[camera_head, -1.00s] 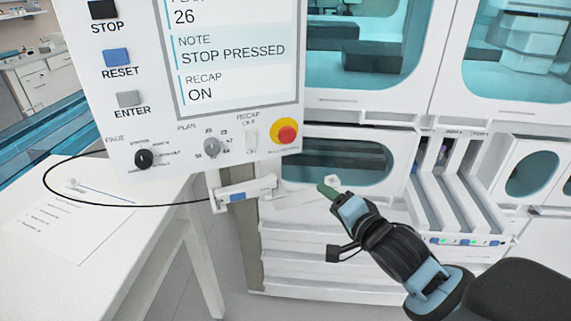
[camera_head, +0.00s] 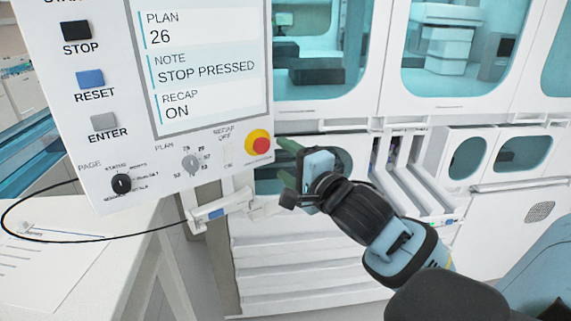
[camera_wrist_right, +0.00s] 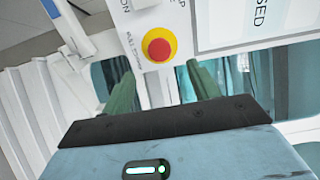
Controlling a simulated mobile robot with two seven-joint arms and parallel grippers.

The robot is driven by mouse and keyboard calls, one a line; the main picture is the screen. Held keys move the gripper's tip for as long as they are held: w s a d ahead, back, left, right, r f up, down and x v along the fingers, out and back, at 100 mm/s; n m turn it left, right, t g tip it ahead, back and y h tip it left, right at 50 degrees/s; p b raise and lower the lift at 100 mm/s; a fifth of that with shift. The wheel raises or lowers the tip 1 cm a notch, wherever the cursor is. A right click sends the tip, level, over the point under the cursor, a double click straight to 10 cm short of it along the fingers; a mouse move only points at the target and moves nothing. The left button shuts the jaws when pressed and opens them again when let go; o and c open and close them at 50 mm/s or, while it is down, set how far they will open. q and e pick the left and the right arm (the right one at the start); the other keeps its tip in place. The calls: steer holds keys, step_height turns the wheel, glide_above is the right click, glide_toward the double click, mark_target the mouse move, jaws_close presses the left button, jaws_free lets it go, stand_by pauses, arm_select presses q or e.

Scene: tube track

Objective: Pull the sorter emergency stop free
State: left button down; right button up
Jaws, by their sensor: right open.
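The emergency stop is a red button on a yellow round base (camera_head: 259,143), at the lower right corner of the white control panel (camera_head: 150,188). The panel's screen (camera_head: 209,75) reads "STOP PRESSED". My right gripper (camera_head: 284,160) is just right of the button, its green fingers pointing toward it, apart from it. In the right wrist view, the button (camera_wrist_right: 159,47) appears beyond and between the two open green fingers (camera_wrist_right: 160,82); nothing is between them. My left gripper is not in view.
Stop, reset and enter buttons, a page knob (camera_head: 121,184) and a plan knob (camera_head: 190,163) share the panel. A scanner-like handle (camera_head: 221,209) hangs below it. A white table (camera_head: 85,265) with a paper stands at left; white cabinets fill the back.

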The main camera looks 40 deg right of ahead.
mark_target(264, 147)
steer(key=w, duration=0.6)
steer(key=shift+w+d, duration=0.15)
steer(key=shift+w, duration=0.65)
steer(key=c, duration=1.1)
steer(key=shift+c, duration=0.2)
steer(key=shift+s+p, duration=0.3)
steer(key=shift+p, duration=0.05)
steer(key=o, duration=1.2)
steer(key=shift+c, duration=0.2)
steer(key=shift+s, duration=0.15)
